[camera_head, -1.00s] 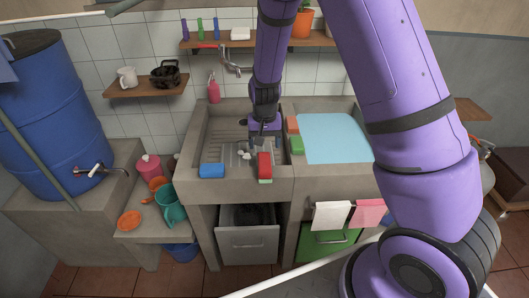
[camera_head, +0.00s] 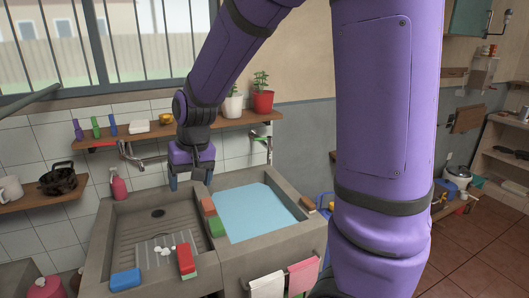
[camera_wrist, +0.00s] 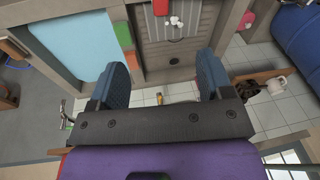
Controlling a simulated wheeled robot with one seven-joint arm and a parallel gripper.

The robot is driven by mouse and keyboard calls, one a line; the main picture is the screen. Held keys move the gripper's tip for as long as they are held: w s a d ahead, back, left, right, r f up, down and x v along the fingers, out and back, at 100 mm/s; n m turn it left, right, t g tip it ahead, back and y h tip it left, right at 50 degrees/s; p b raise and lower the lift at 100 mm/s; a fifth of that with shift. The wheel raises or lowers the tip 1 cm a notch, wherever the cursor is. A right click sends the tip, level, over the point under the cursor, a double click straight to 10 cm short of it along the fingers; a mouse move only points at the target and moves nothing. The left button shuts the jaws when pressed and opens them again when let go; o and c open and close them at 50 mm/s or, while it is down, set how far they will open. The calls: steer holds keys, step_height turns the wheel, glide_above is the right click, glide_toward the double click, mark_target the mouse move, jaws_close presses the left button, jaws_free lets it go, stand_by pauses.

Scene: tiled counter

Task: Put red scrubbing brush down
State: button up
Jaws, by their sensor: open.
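The red scrubbing brush (camera_head: 185,258), with a pale green underside, lies at the front edge of the left basin, beside the divider. Part of it also shows at the top edge of the wrist view (camera_wrist: 160,7). My gripper (camera_head: 190,182) is open and empty, raised near the back of the sink and apart from the brush. In the wrist view its two blue fingers (camera_wrist: 160,76) are spread wide with nothing between them.
A green block (camera_head: 217,226) and an orange-brown block (camera_head: 208,205) lie on the divider. A blue sponge (camera_head: 126,278) lies at the front left. The right basin (camera_head: 255,210) holds light blue water. A wall shelf (camera_head: 150,134) with plant pots and a tap stand behind my gripper.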

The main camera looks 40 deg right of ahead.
steer(key=s+d+r+t, duration=0.1)
steer(key=s+r, duration=0.3)
steer(key=s, duration=0.3)
steer(key=s+d+r+n+t+h, duration=0.1)
steer(key=s+d+r, duration=0.1)
steer(key=s+r, duration=0.2)
steer(key=s+d+r+n+t, duration=0.1)
steer(key=s+r, duration=0.4)
steer(key=s, duration=0.5)
steer(key=shift+s+d, duration=0.15)
steer(key=shift+s, duration=0.1)
steer(key=shift+o, duration=0.4)
